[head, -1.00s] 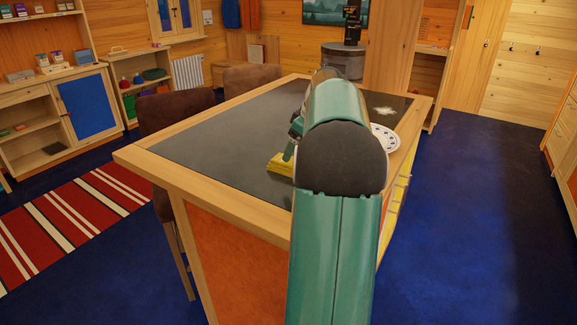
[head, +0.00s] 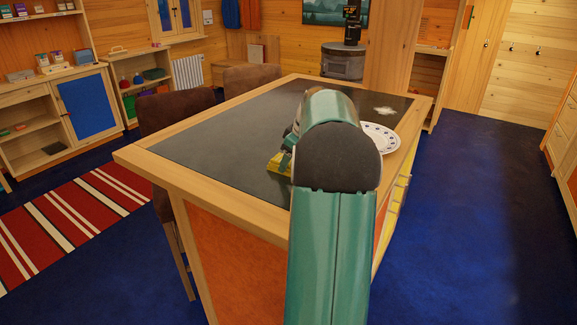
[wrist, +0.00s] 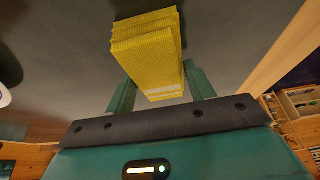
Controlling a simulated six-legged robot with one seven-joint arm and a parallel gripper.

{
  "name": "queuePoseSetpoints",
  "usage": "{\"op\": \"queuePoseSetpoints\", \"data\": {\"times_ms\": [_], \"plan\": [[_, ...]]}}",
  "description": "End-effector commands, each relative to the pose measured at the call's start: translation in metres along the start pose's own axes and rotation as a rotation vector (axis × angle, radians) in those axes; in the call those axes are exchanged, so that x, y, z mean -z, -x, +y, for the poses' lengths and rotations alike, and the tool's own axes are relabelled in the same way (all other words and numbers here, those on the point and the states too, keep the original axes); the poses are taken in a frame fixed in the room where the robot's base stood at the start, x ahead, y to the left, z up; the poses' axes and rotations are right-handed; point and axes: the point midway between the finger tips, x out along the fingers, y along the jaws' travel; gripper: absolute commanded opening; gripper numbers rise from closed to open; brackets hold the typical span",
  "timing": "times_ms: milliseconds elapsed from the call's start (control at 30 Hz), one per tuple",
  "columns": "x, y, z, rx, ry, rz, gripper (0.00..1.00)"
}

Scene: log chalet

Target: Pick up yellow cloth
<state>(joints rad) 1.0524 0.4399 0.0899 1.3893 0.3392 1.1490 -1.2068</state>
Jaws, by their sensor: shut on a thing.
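The yellow cloth (wrist: 147,58) is a folded, ribbed stack that sits between the two fingers of my gripper (wrist: 160,92) in the wrist view. My gripper is shut on it. In the head view a small part of the yellow cloth (head: 279,162) shows over the dark table top (head: 215,140), left of my arm. My arm hides most of the gripper (head: 286,157) and the rest of the cloth there. I cannot tell whether the cloth still touches the table.
A white plate with dark dots (head: 383,137) lies on the table just right of my arm. A pale spill or patch (head: 385,111) is near the far right corner. Brown chairs (head: 175,112) stand along the table's left side. The blue floor at right is clear.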

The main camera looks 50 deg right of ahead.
Motion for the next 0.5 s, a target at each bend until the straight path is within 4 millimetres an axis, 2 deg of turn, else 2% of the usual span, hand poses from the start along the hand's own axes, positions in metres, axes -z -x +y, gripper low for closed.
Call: {"op": "queuePoseSetpoints", "data": {"times_ms": [267, 500], "plan": [[0.001, 0.002, 0.000, -0.001, 0.000, 0.000, 0.32], [0.009, 0.022, 0.001, -0.003, 0.000, 0.002, 0.32]]}}
